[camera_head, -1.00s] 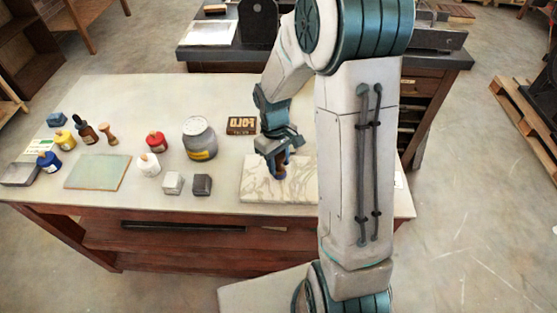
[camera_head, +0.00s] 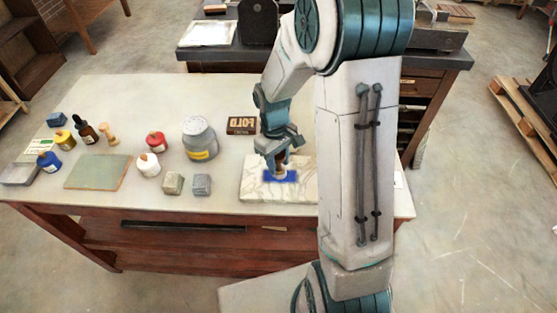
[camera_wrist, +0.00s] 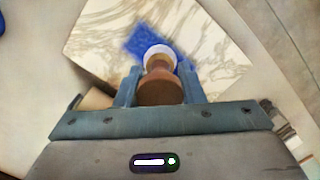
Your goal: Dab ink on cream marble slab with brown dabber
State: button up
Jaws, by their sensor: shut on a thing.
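The cream marble slab (camera_head: 306,187) lies on the table under my gripper, and it also shows in the wrist view (camera_wrist: 100,37). A blue ink patch (camera_head: 268,176) is on the slab; it also shows in the wrist view (camera_wrist: 138,42). My gripper (camera_head: 281,157) is shut on the brown dabber (camera_wrist: 160,86), which has a brown handle and a pale round end. The dabber's pale end points down at the blue patch. I cannot tell whether it touches the slab.
Left of the slab stand two small grey blocks (camera_head: 202,184), a grey can (camera_head: 200,139) and a white bottle (camera_head: 148,164). A FOLD type block (camera_head: 241,125) lies behind the slab. Further left are a blue bottle (camera_head: 49,161), a dark dropper bottle (camera_head: 87,132) and a greenish plate (camera_head: 98,172).

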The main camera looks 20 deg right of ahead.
jog(key=shift+r+p, duration=2.6)
jog(key=shift+r, duration=0.9)
